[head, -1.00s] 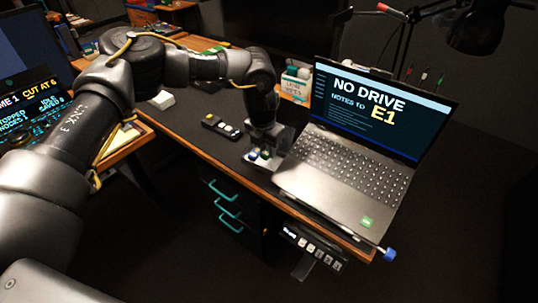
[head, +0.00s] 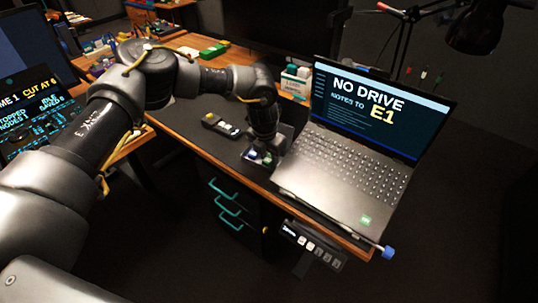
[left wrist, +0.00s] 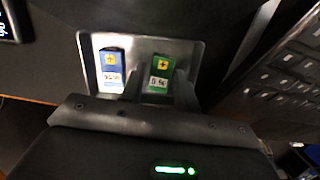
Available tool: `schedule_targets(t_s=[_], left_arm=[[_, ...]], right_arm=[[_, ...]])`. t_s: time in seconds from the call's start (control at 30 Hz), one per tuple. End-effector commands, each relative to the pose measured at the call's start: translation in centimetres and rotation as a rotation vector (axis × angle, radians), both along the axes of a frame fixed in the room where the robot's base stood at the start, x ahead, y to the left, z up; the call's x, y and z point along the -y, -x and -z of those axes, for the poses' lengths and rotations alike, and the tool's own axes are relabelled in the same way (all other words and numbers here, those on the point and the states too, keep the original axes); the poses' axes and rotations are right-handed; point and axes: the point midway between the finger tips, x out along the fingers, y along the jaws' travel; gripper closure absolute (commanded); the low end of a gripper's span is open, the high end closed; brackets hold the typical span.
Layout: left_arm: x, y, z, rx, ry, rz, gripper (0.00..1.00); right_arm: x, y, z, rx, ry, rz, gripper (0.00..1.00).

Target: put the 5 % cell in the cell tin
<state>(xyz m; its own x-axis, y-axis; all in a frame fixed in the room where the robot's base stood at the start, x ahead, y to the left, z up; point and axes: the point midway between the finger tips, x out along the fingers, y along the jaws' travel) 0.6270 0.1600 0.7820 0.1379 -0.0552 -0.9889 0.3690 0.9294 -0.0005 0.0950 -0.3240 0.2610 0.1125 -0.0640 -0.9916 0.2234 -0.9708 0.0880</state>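A small silver tin (left wrist: 205,50) lies open on the desk, and it also shows in the head view (head: 247,161). It holds a blue cell (left wrist: 111,70) on the left and a green cell (left wrist: 160,73) to its right in the left wrist view. The green cell's label ends in a % sign, but its digits are too blurred to read surely. My left gripper (left wrist: 160,92) reaches over the tin, its two fingers apart on either side of the green cell's near end. Contact with the cell cannot be made out. In the head view my left gripper (head: 264,148) points down at the tin.
An open laptop (head: 345,175) stands close to the right of the tin. A dark strip with light and yellow pieces (head: 222,125) lies behind left. The desk's front edge (head: 215,165) is close to the tin.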

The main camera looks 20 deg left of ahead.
Motion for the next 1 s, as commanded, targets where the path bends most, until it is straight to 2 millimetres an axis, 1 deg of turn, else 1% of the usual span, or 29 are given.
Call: schedule_targets(t_s=[0.03,0.1,0.33,0.47,0.53,0.63,0.67,0.8,0.9,1.0], left_arm=[[0.0,0.0,0.0,0.000,0.000,0.000,0.62],[0.0,0.0,0.0,0.000,0.000,0.000,0.56],[0.0,0.0,0.0,0.000,0.000,0.000,0.56],[0.0,0.0,-0.5,0.000,0.000,0.000,0.56],[0.0,0.1,-1.3,0.002,0.002,0.001,0.56],[-0.1,0.3,-3.2,0.003,0.002,0.002,0.56],[-0.2,0.4,-3.9,0.004,0.001,0.001,0.56],[-0.4,0.9,-6.9,0.002,0.002,0.001,0.56],[-0.5,1.1,-8.8,0.003,0.001,0.001,0.56],[-0.6,1.4,-10.4,0.002,0.001,0.001,0.56]], right_arm=[[0.0,0.1,0.0,-0.001,0.000,0.000,0.52],[0.0,0.1,0.0,-0.001,0.000,0.000,0.52],[0.0,0.1,0.0,-0.003,0.001,0.001,0.52],[0.1,0.2,-0.2,0.002,0.000,0.000,0.52],[0.2,0.7,0.2,-0.007,0.003,0.001,0.52],[0.2,0.6,0.3,-0.015,0.003,0.001,0.52],[0.1,0.5,0.3,-0.013,0.003,0.001,0.52],[-0.9,-1.4,-0.1,0.009,-0.009,0.000,0.52],[-1.1,-1.8,-0.2,0.009,-0.011,0.002,0.52],[-1.3,-2.3,-0.3,0.012,-0.013,0.004,0.52]])
